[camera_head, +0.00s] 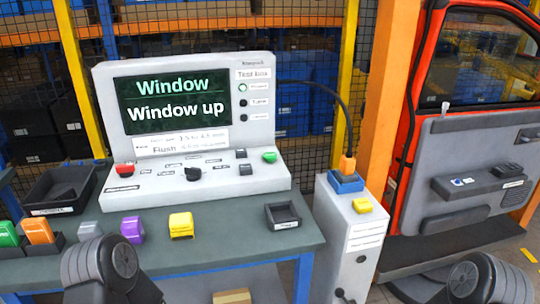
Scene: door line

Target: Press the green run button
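The green run button (270,157) sits at the right end of the sloped panel of the grey test console (215,182). It is unobstructed in the head view. A red button (125,168) is at the panel's left end, and a black knob (193,173) and small dark switches lie between them. The console screen (175,102) reads "Window" and "Window up". Dark rounded parts of my arms show at the bottom left and bottom right, well below the console. No gripper fingertips can be seen.
Yellow (181,225) and purple (132,229) blocks and a small black tray (282,217) stand on the table before the console. A pedestal (345,240) with an orange plug (347,164) and cable is to the right. A red-framed door (470,190) stands further right.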

